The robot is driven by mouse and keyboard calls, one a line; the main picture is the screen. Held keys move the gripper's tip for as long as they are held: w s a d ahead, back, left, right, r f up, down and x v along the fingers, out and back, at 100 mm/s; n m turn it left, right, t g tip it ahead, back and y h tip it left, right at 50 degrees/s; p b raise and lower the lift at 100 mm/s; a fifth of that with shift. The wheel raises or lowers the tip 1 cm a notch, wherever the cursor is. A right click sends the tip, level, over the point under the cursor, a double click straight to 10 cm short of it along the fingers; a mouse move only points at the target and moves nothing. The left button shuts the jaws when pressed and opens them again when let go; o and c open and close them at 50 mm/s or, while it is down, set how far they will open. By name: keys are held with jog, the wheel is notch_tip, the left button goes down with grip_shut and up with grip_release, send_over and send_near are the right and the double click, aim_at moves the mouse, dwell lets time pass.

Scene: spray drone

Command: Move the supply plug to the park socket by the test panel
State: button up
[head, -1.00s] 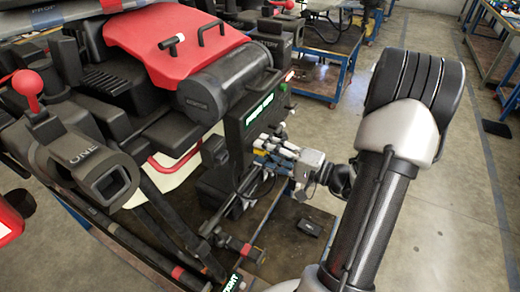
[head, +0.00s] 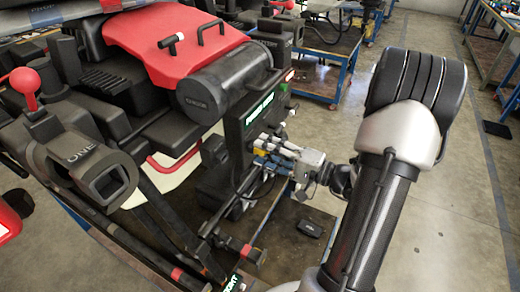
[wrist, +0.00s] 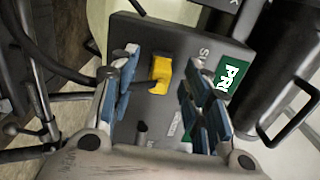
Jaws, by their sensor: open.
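In the wrist view a yellow plug (wrist: 161,75) stands on a dark panel (wrist: 190,45). I take it for the supply plug; a black cable runs in from the left towards it. My gripper (wrist: 163,88) is open, with blue-padded fingers on the left and right of the plug. A gap shows on each side, and I cannot tell how deep the fingers reach around it. In the head view my gripper (head: 280,154) is at the side of the dark panel (head: 258,122) with a green label; the plug is mostly hidden there. I cannot single out the park socket.
A dark post (wrist: 141,133) stands out of the panel below the plug in the wrist view. The red and black drone (head: 175,40) fills the left of the head view. A small black box (head: 311,228) lies on the surface below my gripper. Open floor lies right.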

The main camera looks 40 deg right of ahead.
jog(key=shift+c, duration=0.3)
grip_shut()
dwell(0.6)
jog(key=shift+s+d+b, duration=0.1)
jog(key=shift+b, duration=0.2)
jog(key=shift+b+v, duration=0.45)
jog(key=shift+v, duration=2.45)
